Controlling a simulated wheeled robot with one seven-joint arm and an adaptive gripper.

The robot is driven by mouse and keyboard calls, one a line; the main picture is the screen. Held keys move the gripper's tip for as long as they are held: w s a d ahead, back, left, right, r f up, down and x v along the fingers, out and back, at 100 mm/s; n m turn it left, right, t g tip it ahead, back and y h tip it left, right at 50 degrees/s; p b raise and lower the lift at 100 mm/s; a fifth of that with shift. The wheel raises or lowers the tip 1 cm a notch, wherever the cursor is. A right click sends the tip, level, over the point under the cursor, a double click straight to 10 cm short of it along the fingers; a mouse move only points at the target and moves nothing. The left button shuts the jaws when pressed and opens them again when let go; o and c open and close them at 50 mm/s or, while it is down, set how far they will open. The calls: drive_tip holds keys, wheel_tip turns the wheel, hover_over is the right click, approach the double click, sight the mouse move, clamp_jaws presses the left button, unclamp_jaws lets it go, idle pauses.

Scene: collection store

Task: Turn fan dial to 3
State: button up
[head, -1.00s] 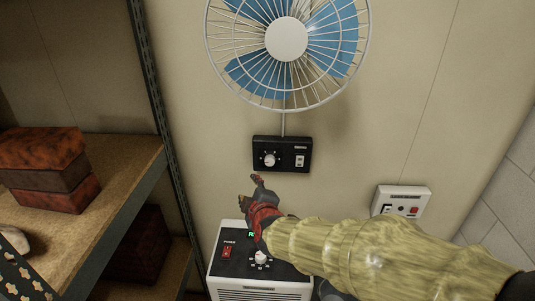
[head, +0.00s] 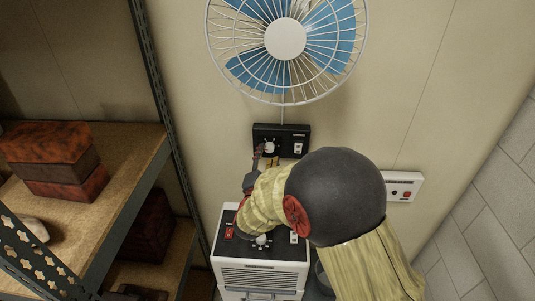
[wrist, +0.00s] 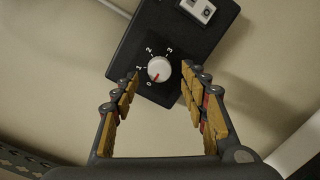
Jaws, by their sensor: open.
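The fan's black control box (head: 298,131) is on the wall below the blue-bladed fan (head: 285,39). Its white fan dial (head: 270,147) also shows in the wrist view (wrist: 160,69), with marks 0, 1, 2 and 3 around it. The dial's red pointer line is toward 0. A white switch plate (wrist: 198,9) sits on the same box. My gripper (wrist: 163,88) is open, with its padded fingers on either side of the dial's lower part in the picture; I cannot tell whether they touch it. In the head view my gripper (head: 262,158) is just below the dial.
A white appliance (head: 262,280) with a red switch and its own dial stands below. A white outlet box (head: 404,187) is on the wall to the right. A shelf (head: 130,165) with reddish boxes (head: 55,160) is at left.

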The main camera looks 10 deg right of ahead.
sight(269, 148)
drive_tip(key=shift+x, duration=1.15)
drive_tip(key=shift+c, duration=1)
clamp_jaws()
